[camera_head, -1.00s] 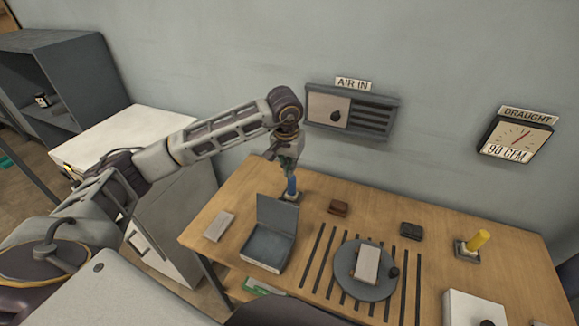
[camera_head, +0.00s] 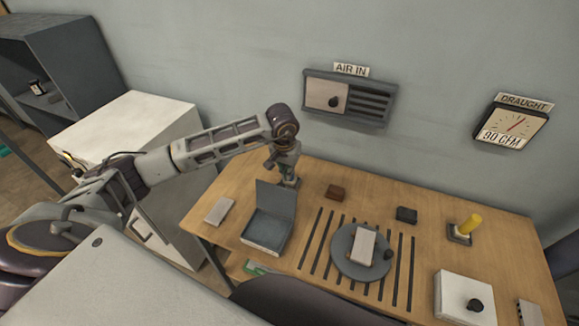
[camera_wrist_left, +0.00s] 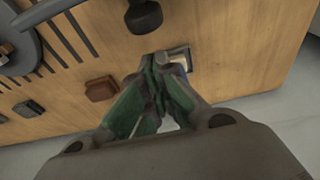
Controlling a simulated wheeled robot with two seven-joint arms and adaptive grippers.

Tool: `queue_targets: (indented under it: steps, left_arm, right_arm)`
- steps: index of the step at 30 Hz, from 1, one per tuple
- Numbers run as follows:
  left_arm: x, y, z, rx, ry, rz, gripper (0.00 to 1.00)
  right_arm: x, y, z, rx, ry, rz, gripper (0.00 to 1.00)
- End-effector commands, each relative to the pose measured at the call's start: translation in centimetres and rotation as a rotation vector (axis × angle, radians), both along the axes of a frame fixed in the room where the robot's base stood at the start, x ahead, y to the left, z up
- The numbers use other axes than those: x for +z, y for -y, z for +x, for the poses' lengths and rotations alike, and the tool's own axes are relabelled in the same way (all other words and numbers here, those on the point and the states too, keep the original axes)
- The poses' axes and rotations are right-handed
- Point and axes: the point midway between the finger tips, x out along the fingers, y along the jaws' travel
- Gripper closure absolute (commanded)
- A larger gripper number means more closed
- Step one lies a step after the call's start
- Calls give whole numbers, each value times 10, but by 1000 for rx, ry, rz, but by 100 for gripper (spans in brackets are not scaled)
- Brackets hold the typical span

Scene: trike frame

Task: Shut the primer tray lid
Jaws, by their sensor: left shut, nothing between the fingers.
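The primer tray (camera_head: 262,247) is a shallow grey-blue box at the left of the wooden table. Its lid (camera_head: 275,198) stands up along the back edge, so the tray is open. My left gripper (camera_head: 287,181) is behind the lid, pointing down, low over a small square holder. In the left wrist view the green-padded fingers (camera_wrist_left: 157,66) are together and empty beside that holder (camera_wrist_left: 180,58). The gripper appears apart from the lid. My right gripper is not in view.
A brown block (camera_head: 336,192), a dark block (camera_head: 406,215) and a yellow peg (camera_head: 469,225) stand toward the back. A grey plate (camera_head: 345,268) sits over slots. A pale block (camera_head: 219,211) lies left of the tray. The wall is close behind.

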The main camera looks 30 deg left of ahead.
Motion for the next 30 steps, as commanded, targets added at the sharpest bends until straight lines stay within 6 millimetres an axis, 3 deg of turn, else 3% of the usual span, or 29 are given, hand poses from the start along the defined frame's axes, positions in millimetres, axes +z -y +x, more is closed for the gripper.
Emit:
queue_targets:
  steps: [8, 30]
  left_arm:
    - [3, 1, -17, 0, -2, 1, 100]
    - [4, -1, -20, 1, 9, 1, 100]
  right_arm:
    - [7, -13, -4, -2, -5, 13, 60]
    - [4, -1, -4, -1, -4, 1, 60]
